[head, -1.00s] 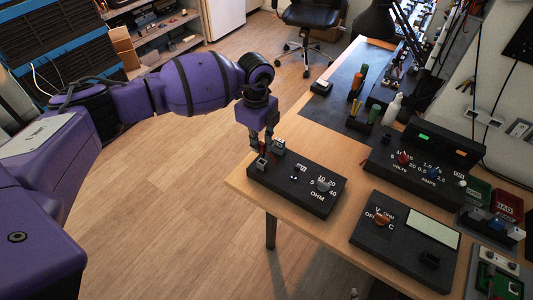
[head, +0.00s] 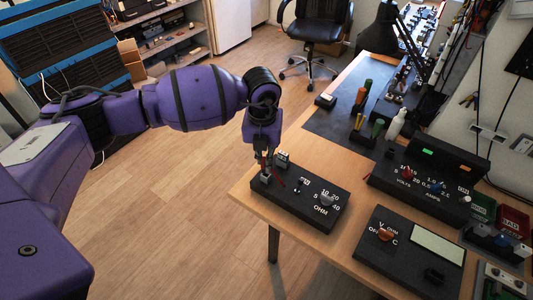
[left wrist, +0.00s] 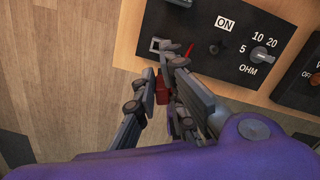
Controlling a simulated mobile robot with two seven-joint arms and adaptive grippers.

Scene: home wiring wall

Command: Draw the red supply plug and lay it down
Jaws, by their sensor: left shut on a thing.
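The black OHM box (head: 296,208) sits at the near left corner of the wooden table, with a knob (head: 327,200), an ON label and grey terminals on top. My left gripper (head: 266,168) is at the box's left end, pointing down. In the left wrist view the fingers (left wrist: 160,90) are closed around the red plug (left wrist: 162,93), beside the box's near edge in the picture. A grey terminal (left wrist: 160,44) shows just beyond the fingertips. Whether the plug is clear of its socket cannot be told. A thin red piece (left wrist: 189,49) stands near it. My right gripper is not in view.
A meter with a red knob (head: 386,235) lies right of the OHM box, and a VOLTS/AMPS supply (head: 420,165) stands behind it. Bare wood (head: 325,152) lies behind the OHM box. The table edge drops to floor on the left.

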